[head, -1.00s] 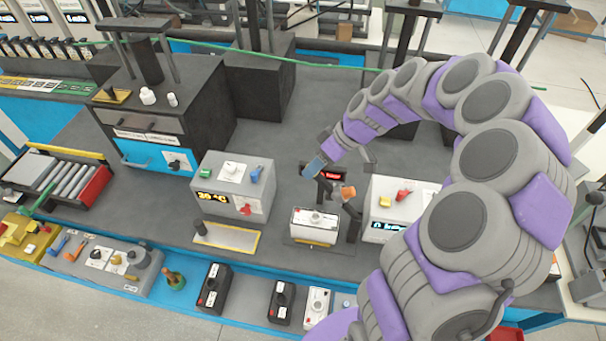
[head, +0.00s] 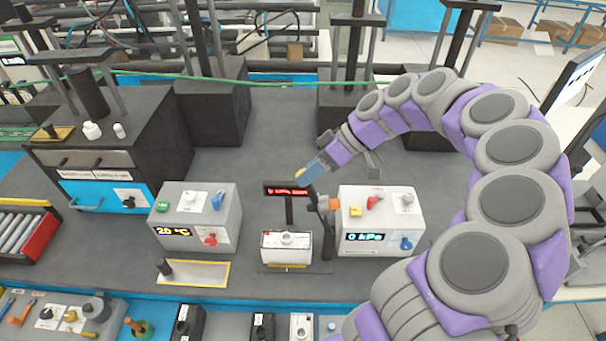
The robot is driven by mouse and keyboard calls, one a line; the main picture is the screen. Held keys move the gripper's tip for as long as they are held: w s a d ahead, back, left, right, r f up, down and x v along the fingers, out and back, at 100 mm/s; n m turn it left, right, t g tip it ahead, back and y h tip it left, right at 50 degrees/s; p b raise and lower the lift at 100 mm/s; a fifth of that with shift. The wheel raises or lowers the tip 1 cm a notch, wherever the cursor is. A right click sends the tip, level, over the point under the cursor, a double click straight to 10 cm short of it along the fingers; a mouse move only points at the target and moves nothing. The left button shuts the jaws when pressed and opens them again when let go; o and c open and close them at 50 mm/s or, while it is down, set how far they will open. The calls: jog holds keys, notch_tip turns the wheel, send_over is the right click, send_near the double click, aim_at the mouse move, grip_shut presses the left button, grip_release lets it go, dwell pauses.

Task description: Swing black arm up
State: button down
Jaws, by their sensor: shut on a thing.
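The black arm (head: 313,197) stands on a dark upright post (head: 328,240) beside the small white tester box (head: 286,246). An orange piece (head: 334,203) sits near its top. My gripper (head: 306,174), with blue and yellow at its tip, reaches in from the upper right. It is shut at the upper end of the black arm, just right of a small black display (head: 287,189) with red text. The exact contact between fingers and arm is small and partly hidden.
A grey box showing 20 °C (head: 195,217) stands left, and a white box showing 0 kPa (head: 381,222) stands close on the right. A yellow-edged tray (head: 195,273) lies in front. Dark blocks stand behind. The grey bench between is clear.

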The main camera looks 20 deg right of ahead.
jog(key=shift+s+d+f, duration=0.1)
jog(key=shift+s+f, duration=0.05)
jog(key=shift+f, duration=0.15)
jog(key=c, duration=1)
grip_release()
jog(key=shift+o, duration=1.3)
jog(key=shift+s+d+r, duration=0.1)
jog(key=shift+s+d, duration=0.05)
jog(key=shift+d, duration=0.25)
jog(key=shift+o, duration=0.2)
jog(key=shift+d, duration=0.15)
jog(key=shift+w, duration=0.2)
